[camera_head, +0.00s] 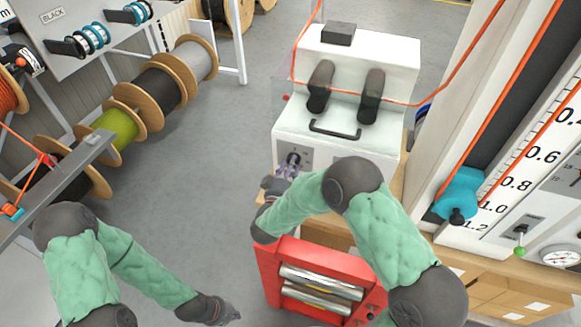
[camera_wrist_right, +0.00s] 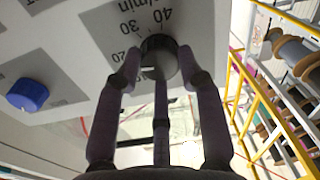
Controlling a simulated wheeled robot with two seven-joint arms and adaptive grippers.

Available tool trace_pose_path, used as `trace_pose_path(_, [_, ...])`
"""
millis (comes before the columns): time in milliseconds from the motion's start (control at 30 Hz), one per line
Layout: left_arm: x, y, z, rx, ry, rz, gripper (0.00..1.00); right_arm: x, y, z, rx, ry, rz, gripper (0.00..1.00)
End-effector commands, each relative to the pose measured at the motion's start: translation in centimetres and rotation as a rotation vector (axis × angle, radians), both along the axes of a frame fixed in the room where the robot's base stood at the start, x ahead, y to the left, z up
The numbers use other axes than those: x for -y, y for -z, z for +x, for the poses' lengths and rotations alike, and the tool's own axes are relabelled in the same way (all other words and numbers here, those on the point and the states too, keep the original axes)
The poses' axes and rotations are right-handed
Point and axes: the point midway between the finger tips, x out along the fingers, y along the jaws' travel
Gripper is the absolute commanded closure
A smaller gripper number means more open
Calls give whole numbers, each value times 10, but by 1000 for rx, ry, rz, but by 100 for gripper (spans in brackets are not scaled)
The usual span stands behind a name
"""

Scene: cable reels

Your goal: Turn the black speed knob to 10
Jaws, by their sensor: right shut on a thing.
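A blue knob (camera_wrist_right: 27,95) is on the same panel. The white machine (camera_head: 340,145) has a black handle (camera_head: 335,130) above the panel. A red roller frame (camera_head: 272,272) stands below my right arm. Cable reels (camera_head: 155,88) stand at left; the floor between is clear.

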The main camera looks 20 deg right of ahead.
Motion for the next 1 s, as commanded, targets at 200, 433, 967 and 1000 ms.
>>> trace_pose_path(200, [0, -3, 0, 0, 0, 0, 100, -1, -7, 3, 0, -1, -21, 94])
trace_pose_path(433, [0, -12, 0, 0, 0, 0, 100, -1, -9, 3, -49, -1, -97, 94])
trace_pose_path(967, [0, -47, 0, 0, 0, 0, 100, -3, -10, 5, -299, -1, -471, 94])
trace_pose_path(1000, [0, -49, 0, 0, 0, 0, 100, -3, -10, 5, -316, -1, -497, 94])
